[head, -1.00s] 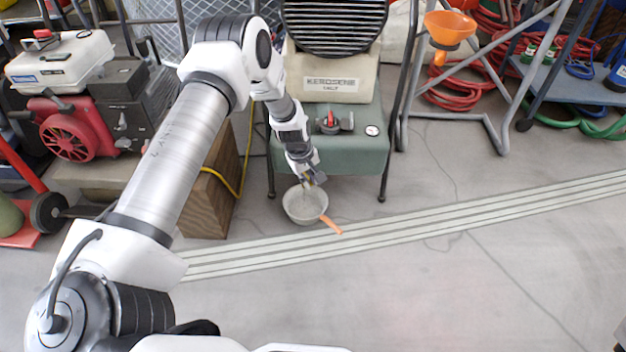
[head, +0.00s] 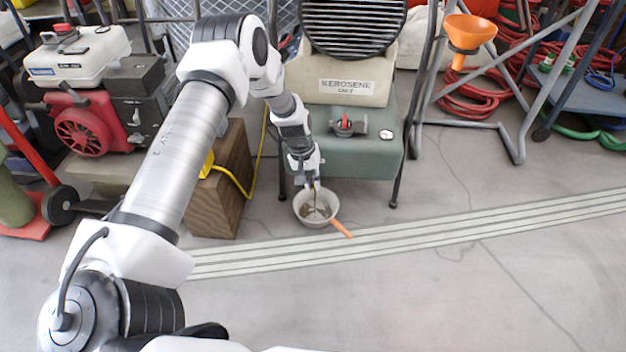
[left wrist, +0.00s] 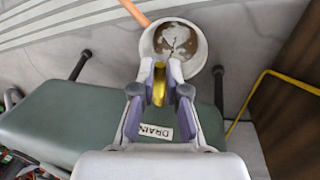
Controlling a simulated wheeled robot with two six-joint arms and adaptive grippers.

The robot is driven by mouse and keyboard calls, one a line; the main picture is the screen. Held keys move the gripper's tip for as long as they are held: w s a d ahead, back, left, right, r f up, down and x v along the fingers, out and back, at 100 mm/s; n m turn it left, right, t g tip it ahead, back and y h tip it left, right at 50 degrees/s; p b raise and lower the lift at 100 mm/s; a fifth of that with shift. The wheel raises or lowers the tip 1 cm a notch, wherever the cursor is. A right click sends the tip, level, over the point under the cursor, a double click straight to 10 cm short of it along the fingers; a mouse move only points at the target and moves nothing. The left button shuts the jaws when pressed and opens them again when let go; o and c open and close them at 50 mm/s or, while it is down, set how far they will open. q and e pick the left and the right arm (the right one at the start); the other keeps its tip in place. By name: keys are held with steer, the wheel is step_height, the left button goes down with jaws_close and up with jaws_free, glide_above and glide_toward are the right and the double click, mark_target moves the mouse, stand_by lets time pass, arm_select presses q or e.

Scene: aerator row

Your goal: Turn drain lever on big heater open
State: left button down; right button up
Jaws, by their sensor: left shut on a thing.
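The big heater, with a beige KEROSENE tank (head: 345,90) and a green base (head: 362,150), stands at the back middle in the head view. My left gripper (head: 313,184) is at the base's lower front edge. In the left wrist view my left gripper (left wrist: 159,92) is shut on the brass-yellow drain lever (left wrist: 159,80), close to a DRAIN label (left wrist: 156,132). The fingers hide part of the lever. A pan with an orange handle (head: 315,221) sits on the floor below. It also shows in the left wrist view (left wrist: 205,52), with brownish contents and pale patches inside.
A red valve knob (head: 346,126) and a gauge (head: 386,135) sit on the green base. A wooden block (head: 220,190) and a yellow hose (head: 240,186) are to the left. An orange funnel (head: 470,30) stands right. The front floor is clear.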

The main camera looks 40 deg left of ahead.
arm_select(q)
steer(key=c, duration=1.2)
jaws_free()
step_height(320, 180, up, 12)
steer(key=s+a, duration=0.1)
steer(key=a, duration=0.1)
steer(key=shift+f, duration=0.15)
steer(key=shift+s, duration=0.2)
